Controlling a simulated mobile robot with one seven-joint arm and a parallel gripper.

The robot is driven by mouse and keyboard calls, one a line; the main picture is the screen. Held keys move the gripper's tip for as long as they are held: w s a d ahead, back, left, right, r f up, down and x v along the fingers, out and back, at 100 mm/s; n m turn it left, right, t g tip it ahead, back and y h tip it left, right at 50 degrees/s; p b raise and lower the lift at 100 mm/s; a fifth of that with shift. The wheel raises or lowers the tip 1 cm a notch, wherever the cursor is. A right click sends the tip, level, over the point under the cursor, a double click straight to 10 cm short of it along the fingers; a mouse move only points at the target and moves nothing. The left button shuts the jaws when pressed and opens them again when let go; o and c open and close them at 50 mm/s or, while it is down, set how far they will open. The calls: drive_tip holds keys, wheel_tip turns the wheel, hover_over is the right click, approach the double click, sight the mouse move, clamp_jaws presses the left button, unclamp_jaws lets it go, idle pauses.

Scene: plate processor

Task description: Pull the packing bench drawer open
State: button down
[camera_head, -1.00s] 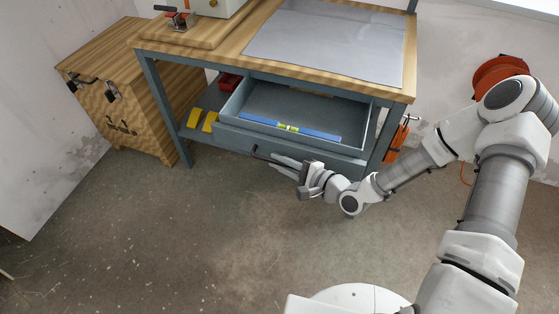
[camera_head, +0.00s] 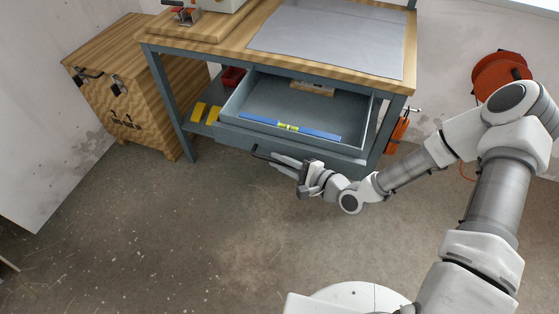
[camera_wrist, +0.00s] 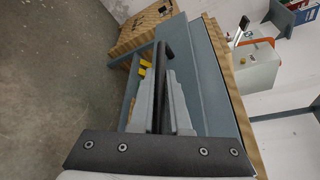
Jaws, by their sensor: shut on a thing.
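The grey-blue drawer (camera_head: 240,136) of the packing bench (camera_head: 157,95) stands pulled well out, with its inside in view. My gripper (camera_head: 280,159) is in front of the drawer and shut on its dark bar handle (camera_head: 259,151). In the wrist view, the handle (camera_wrist: 178,48) runs between the two grey fingers of my gripper (camera_wrist: 165,85), and the drawer front (camera_wrist: 208,80) is beside them. The fingers and hand hide part of the handle.
A blue level (camera_head: 312,132) and a wooden block (camera_head: 318,90) lie in the drawer. A wooden crate (camera_head: 130,100) stands left of the bench. A red cable reel (camera_head: 500,72) is on the right wall. The floor in front is clear.

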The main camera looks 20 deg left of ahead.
drive_tip(key=c, duration=1.2)
unclamp_jaws()
drive_tip(key=shift+d, duration=0.1)
drive_tip(key=shift+o, duration=0.2)
drive_tip(key=p+v, duration=0.3)
drive_tip(key=v, duration=1.4)
drive_tip(key=shift+d+p, duration=0.15)
drive_tip(key=shift+p, duration=0.15)
